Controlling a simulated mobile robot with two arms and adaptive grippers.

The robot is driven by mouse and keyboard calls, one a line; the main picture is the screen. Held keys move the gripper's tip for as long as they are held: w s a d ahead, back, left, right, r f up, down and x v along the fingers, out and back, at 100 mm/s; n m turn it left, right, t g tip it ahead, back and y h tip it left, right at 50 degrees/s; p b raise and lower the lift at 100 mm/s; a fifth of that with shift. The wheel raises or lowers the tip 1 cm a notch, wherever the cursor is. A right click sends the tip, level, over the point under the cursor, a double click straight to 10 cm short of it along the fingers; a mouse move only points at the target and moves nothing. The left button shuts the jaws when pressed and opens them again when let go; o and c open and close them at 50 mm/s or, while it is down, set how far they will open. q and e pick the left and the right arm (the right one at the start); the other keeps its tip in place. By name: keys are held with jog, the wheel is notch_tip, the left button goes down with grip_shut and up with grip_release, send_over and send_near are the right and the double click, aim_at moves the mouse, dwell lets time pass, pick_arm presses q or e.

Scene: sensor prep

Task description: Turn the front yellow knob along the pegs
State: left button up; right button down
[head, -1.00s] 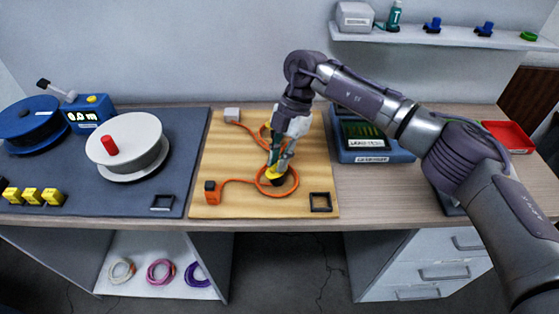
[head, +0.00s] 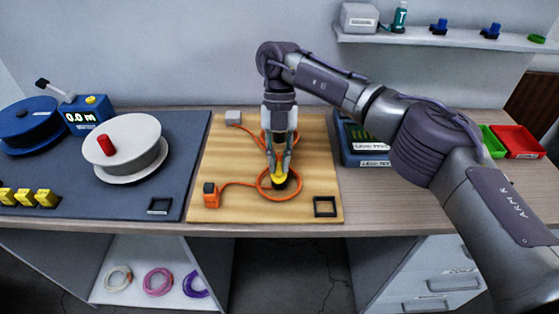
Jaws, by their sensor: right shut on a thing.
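The front yellow knob (head: 279,179) stands on the wooden board (head: 225,170), towards its front, with a dark piece at its front side. An orange cable (head: 262,192) loops around it. My right gripper (head: 279,170) points down from above, and its fingers are shut on the yellow knob. The pegs at the knob are too small or too hidden to make out. My left gripper is not in view.
An orange plug (head: 210,195) and a black square frame (head: 325,207) are at the board's front. A grey block (head: 233,117) sits at its back. Left are a white reel (head: 124,150) and yellow blocks (head: 27,198). A blue case (head: 360,142) stands right.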

jog(key=shift+r, duration=0.1)
dwell(0.4)
jog(key=c, duration=1.1)
grip_release()
jog(key=v, duration=0.7)
jog(key=shift+w+r, duration=0.1)
jog(key=shift+r, duration=0.15)
